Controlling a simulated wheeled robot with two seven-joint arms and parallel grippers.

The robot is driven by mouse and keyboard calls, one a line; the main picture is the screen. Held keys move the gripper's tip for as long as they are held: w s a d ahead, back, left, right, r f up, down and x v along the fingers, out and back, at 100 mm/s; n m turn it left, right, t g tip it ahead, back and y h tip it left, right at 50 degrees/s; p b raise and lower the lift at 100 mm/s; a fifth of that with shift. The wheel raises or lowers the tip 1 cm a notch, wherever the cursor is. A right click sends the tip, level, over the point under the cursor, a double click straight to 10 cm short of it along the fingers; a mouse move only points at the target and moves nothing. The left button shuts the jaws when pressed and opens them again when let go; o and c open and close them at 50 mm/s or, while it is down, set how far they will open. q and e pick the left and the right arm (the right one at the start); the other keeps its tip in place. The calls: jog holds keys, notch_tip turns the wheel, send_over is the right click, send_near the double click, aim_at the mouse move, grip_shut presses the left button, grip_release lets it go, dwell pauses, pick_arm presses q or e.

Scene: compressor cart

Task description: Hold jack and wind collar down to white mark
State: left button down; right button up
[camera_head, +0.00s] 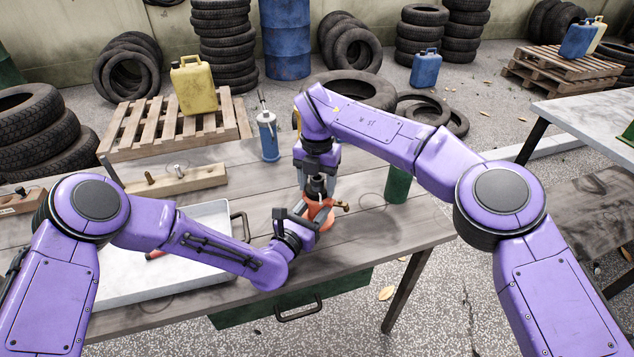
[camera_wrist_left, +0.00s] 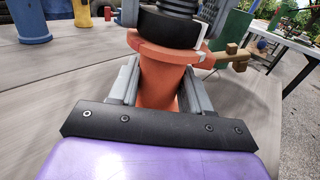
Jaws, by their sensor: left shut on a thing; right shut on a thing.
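The orange jack (camera_head: 322,212) stands upright on the wooden table. In the left wrist view its orange body (camera_wrist_left: 162,88) is between the grey fingers of my left gripper (camera_wrist_left: 160,92), which is shut on it. A black collar (camera_wrist_left: 165,27) sits just above the jack's orange flange, with dark ribbed threads above it. A small white mark (camera_wrist_left: 205,43) shows at the flange's right edge. A brass fitting (camera_wrist_left: 234,58) sticks out to the right. My right gripper (camera_head: 318,180) comes down from above and is shut on the collar; its fingertips are partly hidden.
A white tray (camera_head: 160,285) lies at the table's left front. A wooden block with fittings (camera_head: 175,182), a blue bottle (camera_head: 268,138) and a green cylinder (camera_head: 398,186) stand around the jack. Bare tabletop (camera_head: 415,222) lies to the right.

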jog(key=shift+w, duration=0.1)
jog(key=o, duration=1.1)
jog(key=shift+c, duration=0.2)
notch_tip(320, 180, up, 12)
pick_arm(q)
jog(key=shift+c, duration=2.1)
grip_release()
